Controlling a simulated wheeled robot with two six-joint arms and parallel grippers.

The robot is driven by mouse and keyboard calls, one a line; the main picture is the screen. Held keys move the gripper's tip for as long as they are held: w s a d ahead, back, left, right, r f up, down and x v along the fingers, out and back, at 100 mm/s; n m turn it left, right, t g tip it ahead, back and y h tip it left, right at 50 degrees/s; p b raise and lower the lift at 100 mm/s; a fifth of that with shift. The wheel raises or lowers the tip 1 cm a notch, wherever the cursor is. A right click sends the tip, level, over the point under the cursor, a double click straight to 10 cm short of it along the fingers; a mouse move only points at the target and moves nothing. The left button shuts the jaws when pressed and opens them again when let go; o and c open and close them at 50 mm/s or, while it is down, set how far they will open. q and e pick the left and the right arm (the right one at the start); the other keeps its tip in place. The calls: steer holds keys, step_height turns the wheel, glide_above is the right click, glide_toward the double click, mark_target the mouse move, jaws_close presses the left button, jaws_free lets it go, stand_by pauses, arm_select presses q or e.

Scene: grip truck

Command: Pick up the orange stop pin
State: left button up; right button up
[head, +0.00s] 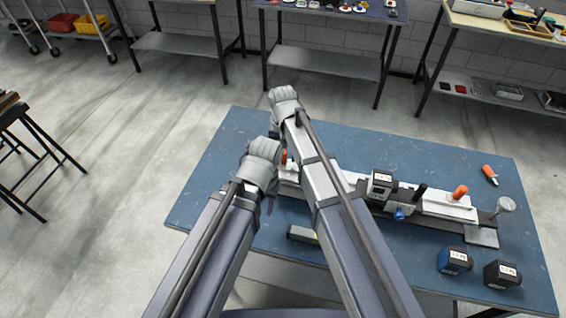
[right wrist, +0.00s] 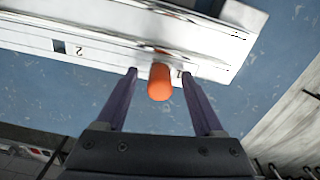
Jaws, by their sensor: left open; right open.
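An orange stop pin (right wrist: 160,83) stands on the white rail near its number 1 mark in the right wrist view. In the head view an orange pin (head: 284,157) shows partly at the rail's left end, mostly hidden by my arms. My right gripper (right wrist: 159,72) is open, one finger on each side of the pin, apart from it. In the head view the right gripper (head: 285,103) is seen from behind, fingers hidden. My left gripper (head: 263,165) is open just below it, fingers mostly hidden. Another orange pin (head: 460,191) stands on the rail's right part.
The white rail fixture (head: 430,207) lies across the blue table (head: 225,150), with a black display box (head: 381,183) on it. An orange-handled tool (head: 490,174) lies at the back right. A blue-and-black box (head: 454,260) and a black box (head: 502,274) stand at the front right.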

steer(key=shift+r, duration=0.1)
jaws_close()
stand_by(0.4)
stand_by(0.3)
